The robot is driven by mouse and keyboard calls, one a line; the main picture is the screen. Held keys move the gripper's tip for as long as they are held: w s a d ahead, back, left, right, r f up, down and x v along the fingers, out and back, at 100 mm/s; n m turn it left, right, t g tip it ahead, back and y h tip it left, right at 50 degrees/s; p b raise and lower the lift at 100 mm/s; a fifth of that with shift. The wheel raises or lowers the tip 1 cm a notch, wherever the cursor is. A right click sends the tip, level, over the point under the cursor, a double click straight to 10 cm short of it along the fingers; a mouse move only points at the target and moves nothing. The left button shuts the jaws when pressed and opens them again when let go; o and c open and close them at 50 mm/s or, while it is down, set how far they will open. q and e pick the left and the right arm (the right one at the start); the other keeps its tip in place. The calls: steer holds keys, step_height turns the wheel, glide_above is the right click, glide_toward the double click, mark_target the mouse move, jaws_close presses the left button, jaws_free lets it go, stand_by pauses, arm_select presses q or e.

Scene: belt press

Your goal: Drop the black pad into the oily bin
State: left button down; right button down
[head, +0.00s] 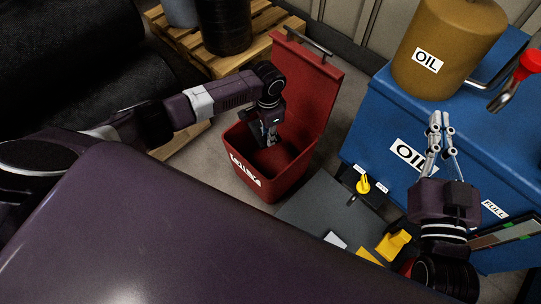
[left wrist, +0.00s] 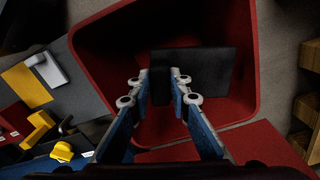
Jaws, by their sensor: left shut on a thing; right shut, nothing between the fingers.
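The red bin (head: 262,187) stands on the floor with its lid (head: 306,80) raised at the back; white lettering on its front is hard to read. In the left wrist view, the bin's red rim (left wrist: 246,60) surrounds the dark inside. My left gripper (head: 271,138) points down into the bin's mouth. It is shut on the black pad (left wrist: 208,72), a flat dark sheet at the fingertips in the left wrist view, inside the outline of the rim. In the head view the pad is hard to tell from the dark gripper. My right gripper (head: 440,118) is shut and empty, before the blue tank.
A blue oil tank (head: 370,125) with a brown drum (head: 440,50) stands at right. A grey plate (head: 310,215) with a yellow knob (head: 363,185) and yellow parts (head: 393,245) lies right of the bin. A wooden pallet (head: 275,20) with dark containers is behind.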

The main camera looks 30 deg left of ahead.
steer(key=shift+r, duration=0.35)
arm_select(q)
steer(key=c, duration=1.7)
jaws_free()
step_height(320, 180, up, 12)
